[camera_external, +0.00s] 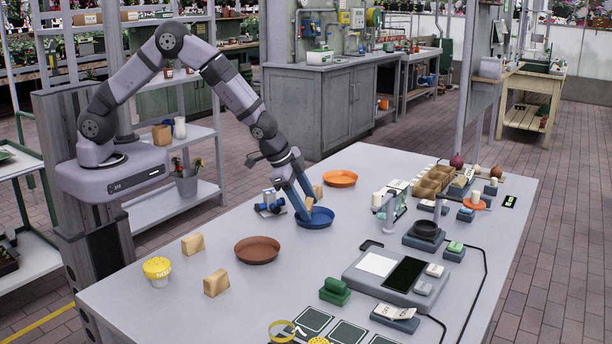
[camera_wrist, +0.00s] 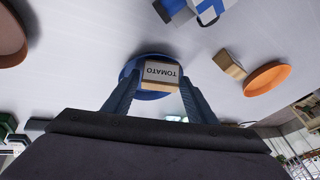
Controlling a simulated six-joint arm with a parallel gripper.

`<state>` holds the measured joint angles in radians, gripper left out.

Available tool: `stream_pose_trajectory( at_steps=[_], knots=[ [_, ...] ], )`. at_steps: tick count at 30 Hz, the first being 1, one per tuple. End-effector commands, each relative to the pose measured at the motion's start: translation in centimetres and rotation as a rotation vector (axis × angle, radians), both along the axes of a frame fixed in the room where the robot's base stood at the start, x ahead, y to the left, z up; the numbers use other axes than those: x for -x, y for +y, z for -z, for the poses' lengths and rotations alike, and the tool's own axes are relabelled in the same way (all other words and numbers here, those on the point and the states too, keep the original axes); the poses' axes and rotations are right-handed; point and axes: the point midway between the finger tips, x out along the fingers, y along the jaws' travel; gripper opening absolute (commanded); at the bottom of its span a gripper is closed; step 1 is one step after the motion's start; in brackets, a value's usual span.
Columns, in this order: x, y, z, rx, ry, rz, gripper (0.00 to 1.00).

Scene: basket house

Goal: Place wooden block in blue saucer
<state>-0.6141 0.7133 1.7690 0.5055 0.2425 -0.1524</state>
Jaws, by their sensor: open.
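The blue saucer (camera_external: 326,221) is on the grey table, in front of my arm's end. In the wrist view the blue saucer (camera_wrist: 148,95) shows under a wooden block labelled TOMATO (camera_wrist: 160,73). The block appears to rest in the saucer. My gripper (camera_wrist: 160,82) is open, with one finger on each side of this block; whether a finger touches it I cannot tell. In the external view my gripper (camera_external: 304,213) is low over the saucer and partly hides the block. Other wooden blocks stand on the table: one behind the saucer (camera_external: 318,190), and two at the left (camera_external: 193,244) (camera_external: 216,282).
A brown saucer (camera_external: 257,250) is left of the blue one, an orange saucer (camera_external: 340,178) behind it. A blue and white device (camera_external: 269,204) stands close to my gripper's left. A scale (camera_external: 398,274) and small items fill the right.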

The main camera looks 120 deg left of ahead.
Motion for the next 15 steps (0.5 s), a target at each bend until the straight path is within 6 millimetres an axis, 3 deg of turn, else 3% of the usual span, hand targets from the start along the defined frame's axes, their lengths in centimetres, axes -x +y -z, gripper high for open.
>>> stream_pose_trajectory(
  at_steps=[6,7,11,15],
  knots=[
    [-0.02,0.04,0.09,0.000,0.000,0.000,0.52],
    [-0.01,0.04,0.08,0.000,0.000,0.000,0.49],
    [-0.01,0.03,0.08,0.000,0.000,0.000,0.20],
    [-0.01,0.02,0.07,0.000,0.000,0.000,0.17]
  ],
)
